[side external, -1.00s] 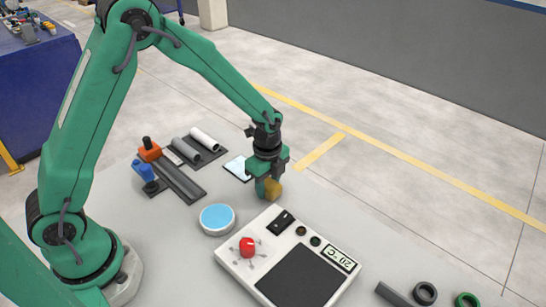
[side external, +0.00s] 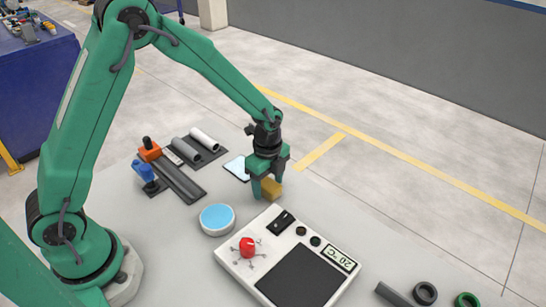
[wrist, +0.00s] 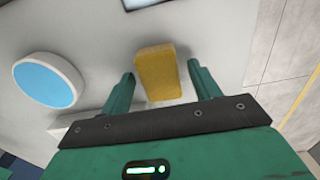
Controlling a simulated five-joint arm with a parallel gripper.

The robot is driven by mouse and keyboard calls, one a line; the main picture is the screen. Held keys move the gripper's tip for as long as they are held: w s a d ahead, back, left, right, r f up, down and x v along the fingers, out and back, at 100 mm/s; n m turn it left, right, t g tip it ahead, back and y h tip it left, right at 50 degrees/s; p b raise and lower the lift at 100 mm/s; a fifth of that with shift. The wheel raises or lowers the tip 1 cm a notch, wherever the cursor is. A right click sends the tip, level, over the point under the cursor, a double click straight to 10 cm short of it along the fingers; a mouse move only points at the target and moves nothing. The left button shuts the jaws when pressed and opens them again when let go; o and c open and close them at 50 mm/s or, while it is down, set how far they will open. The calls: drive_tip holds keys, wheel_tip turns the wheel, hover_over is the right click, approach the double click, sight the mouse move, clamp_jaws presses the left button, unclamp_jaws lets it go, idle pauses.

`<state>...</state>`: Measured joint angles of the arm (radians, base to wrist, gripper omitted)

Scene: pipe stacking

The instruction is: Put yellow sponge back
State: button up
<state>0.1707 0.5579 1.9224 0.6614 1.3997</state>
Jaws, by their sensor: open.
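The yellow sponge (side external: 272,190) is on the light grey table, under my gripper (side external: 264,190) in the side external view. In the wrist view the sponge (wrist: 158,72) is a yellow block lying between the two green fingers of my gripper (wrist: 163,85). The fingers are spread, with a gap on each side of the sponge. In the side external view a finger hides part of the sponge.
A round dish with a blue top (side external: 217,219) stands left of the sponge. A white hot plate device (side external: 285,258) with a red knob is in front. Grey pipes (side external: 188,150) and clamps (side external: 147,165) lie behind left. A flat pale item (side external: 237,168) lies behind the gripper.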

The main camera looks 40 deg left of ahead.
sight(267, 184)
wheel_tip(267, 184, up, 12)
drive_tip(key=shift+f, duration=0.25)
idle(0.3)
idle(0.5)
drive_tip(key=s+a+r+n+t, duration=0.2)
drive_tip(key=s+r+n, duration=0.4)
drive_tip(key=s+n, duration=0.3)
drive_tip(key=s+a+r+n+t, duration=0.3)
drive_tip(key=s+a+r+n, duration=0.2)
drive_tip(key=s+n, duration=0.4)
drive_tip(key=s+r, duration=0.1)
drive_tip(key=s, duration=0.1)
drive_tip(key=shift+s+a+t, duration=0.2)
drive_tip(key=shift+s+t, duration=0.1)
drive_tip(key=shift+r, duration=0.1)
drive_tip(key=shift+c, duration=0.4)
